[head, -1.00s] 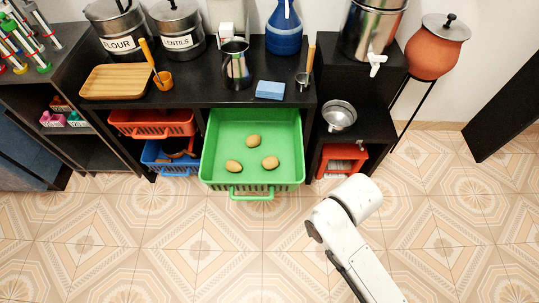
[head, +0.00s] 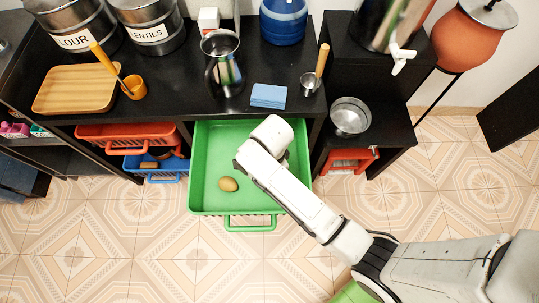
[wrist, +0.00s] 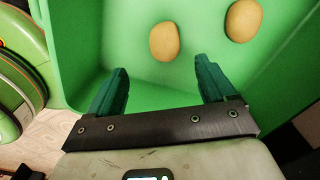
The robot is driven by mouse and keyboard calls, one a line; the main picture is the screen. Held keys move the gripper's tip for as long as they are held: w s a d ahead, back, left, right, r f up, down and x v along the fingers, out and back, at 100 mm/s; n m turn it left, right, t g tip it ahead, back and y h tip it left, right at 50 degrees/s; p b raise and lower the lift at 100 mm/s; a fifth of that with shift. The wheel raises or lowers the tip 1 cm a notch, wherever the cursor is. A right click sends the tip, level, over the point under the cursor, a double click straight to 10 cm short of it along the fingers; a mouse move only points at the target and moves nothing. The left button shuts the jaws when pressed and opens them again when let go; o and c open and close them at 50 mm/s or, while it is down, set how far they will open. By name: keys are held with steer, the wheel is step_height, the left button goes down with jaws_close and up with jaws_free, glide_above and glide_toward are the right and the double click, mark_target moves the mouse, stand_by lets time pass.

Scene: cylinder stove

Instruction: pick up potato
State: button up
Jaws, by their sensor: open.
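A brown potato (head: 228,184) lies on the floor of the open green drawer (head: 206,157), left of my arm in the head view. The wrist view shows two potatoes, one near the middle (wrist: 164,42) and one to its right (wrist: 243,20). My gripper (wrist: 160,78) is open and empty, its two green fingers spread over the drawer. The nearer potato lies beyond the fingertips, between their lines, and is not touched. In the head view my arm hides the gripper fingers and part of the drawer.
The black counter (head: 180,104) above the drawer holds a metal pitcher (head: 222,62), a blue sponge (head: 268,96) and a wooden tray (head: 75,89). A metal bowl (head: 350,116) stands on a lower shelf to the right. The green drawer walls surround the potatoes.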

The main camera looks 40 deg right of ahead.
steer(key=f, duration=0.3)
steer(key=f+b, duration=0.1)
steer(key=f, duration=0.2)
steer(key=f+b, duration=0.1)
steer(key=f, duration=0.2)
steer(key=shift+w+f, duration=0.3)
steer(key=shift+w, duration=0.05)
steer(key=c, duration=1.2)
steer(key=shift+r, duration=0.15)
